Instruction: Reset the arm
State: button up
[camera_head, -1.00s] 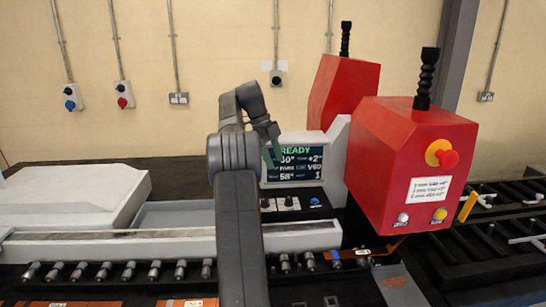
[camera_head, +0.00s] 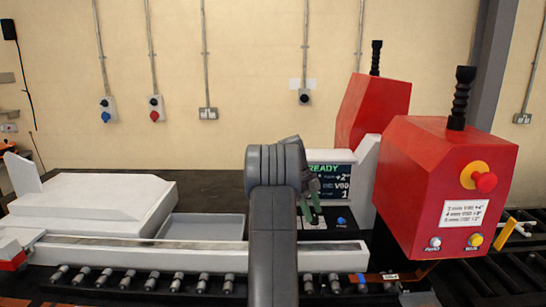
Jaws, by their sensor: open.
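My arm rises from the bottom middle of the head view and bends over at its elbow. My gripper (camera_head: 311,212) shows as small green-grey fingers to the right of the elbow, in front of the display panel (camera_head: 330,182). Its fingers are apart and I see nothing between them; part of it is hidden behind my arm. The panel reads READY, with its left part covered by my arm.
A white cover (camera_head: 90,208) and grey tray (camera_head: 205,227) lie left. A copper strip (camera_head: 400,276) lies at the front right.

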jog(key=shift+x, duration=0.8)
jog(key=p+v, duration=0.1)
jog(key=v, duration=1.3)
jog(key=b+x, duration=0.1)
jog(key=x, duration=1.3)
jog(key=shift+f, duration=0.1)
jog(key=n+t+b, duration=0.1)
jog(key=n, duration=0.2)
jog(key=shift+s+a+h, duration=0.1)
jog(key=shift+h, duration=0.2)
jog(key=n+t+b, duration=0.1)
jog(key=n+t, duration=0.1)
jog(key=n, duration=0.3)
jog(key=shift+s+n, duration=0.1)
jog(key=shift+n, duration=0.2)
jog(key=n+t, duration=0.1)
jog(key=n, duration=0.1)
jog(key=n+t+p, duration=0.1)
jog(key=n, duration=0.1)
jog(key=shift+s+r+n, duration=0.15)
jog(key=shift+r+n, duration=0.1)
jog(key=shift+n, duration=0.15)
jog(key=shift+f+n+t+y+p, duration=0.1)
jog(key=shift+n+t+y+p, duration=0.35)
jog(key=shift+n+p, duration=0.5)
jog(key=shift+n, duration=0.25)
